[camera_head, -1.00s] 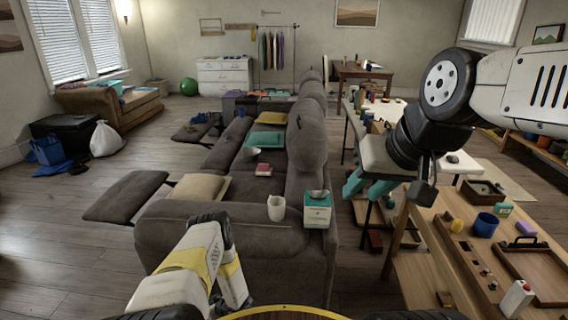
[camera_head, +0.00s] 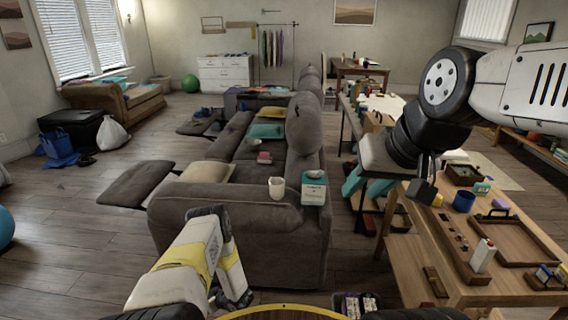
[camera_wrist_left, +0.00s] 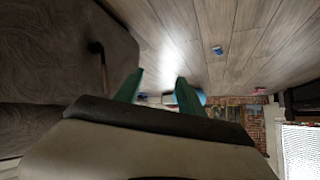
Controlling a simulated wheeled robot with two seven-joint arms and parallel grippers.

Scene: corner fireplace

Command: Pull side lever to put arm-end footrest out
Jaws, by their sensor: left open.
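The grey reclining sofa (camera_head: 240,225) stands ahead in the head view, its near arm facing me. The near footrest (camera_head: 136,184) sticks out to the left on a metal linkage. In the left wrist view a dark side lever (camera_wrist_left: 102,66) is on the sofa's grey side, at upper left. My left gripper (camera_wrist_left: 158,92) shows there with two teal fingers apart and nothing between them; the lever is to their left, apart from them. In the head view my left fingers are hidden. My right gripper (camera_head: 364,187) hangs right of the sofa, teal fingers apart and empty.
A white mug (camera_head: 277,189) and a teal-and-white box (camera_head: 314,188) stand on the near sofa arm. A wooden table (camera_head: 455,285) with a tray and small items is at right.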

